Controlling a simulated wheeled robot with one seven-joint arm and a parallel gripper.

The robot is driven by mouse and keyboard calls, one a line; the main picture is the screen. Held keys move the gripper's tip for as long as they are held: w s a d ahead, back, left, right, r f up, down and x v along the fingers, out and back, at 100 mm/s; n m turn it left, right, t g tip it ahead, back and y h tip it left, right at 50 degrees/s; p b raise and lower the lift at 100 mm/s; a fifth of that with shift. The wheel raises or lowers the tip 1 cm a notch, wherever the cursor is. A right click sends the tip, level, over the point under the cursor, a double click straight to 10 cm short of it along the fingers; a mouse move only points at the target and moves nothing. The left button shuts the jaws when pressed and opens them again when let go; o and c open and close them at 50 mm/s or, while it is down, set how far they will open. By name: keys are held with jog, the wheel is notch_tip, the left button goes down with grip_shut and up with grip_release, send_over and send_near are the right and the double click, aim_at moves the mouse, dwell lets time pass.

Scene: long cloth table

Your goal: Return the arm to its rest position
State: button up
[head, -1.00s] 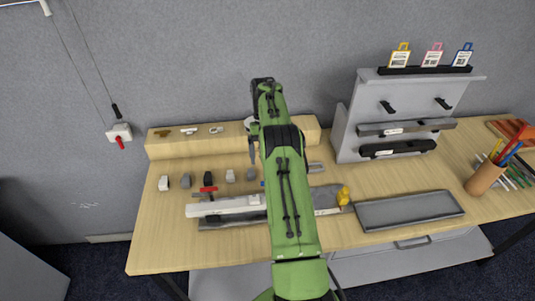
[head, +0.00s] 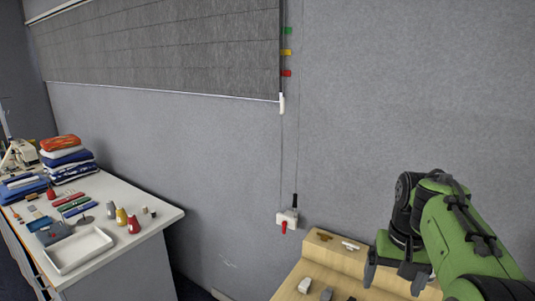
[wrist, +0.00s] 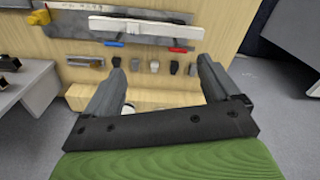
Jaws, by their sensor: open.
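My gripper (head: 396,276) is at the lower right of the head view, at the end of my green arm, over the wooden bench (head: 286,287). Its two dark fingers stand apart with nothing between them. In the wrist view my gripper (wrist: 160,68) is open and empty, its fingers pointing toward the bench (wrist: 222,40). A row of small grey and dark blocks (wrist: 154,67) shows between and beside the fingertips. The distance from the fingertips to the bench is hard to tell.
A white bar (wrist: 135,29) with red and blue parts lies on a grey plate by a yellow item (wrist: 38,18). A raised wooden ledge (head: 322,257) edges the bench. At left, a white table (head: 165,216) holds folded cloths (head: 68,156) and a tray (head: 80,250). Floor separates the tables.

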jog(key=s+a+f+n+t, duration=0.1)
jog(key=s+a, duration=0.4)
jog(key=s, duration=0.5)
jog(key=s+a+f+n+t, duration=0.2)
jog(key=s+a+t, duration=0.2)
jog(key=s, duration=0.6)
jog(key=shift+s+a+b, duration=0.15)
jog(key=shift+a+b, duration=0.3)
jog(key=shift+a, duration=0.45)
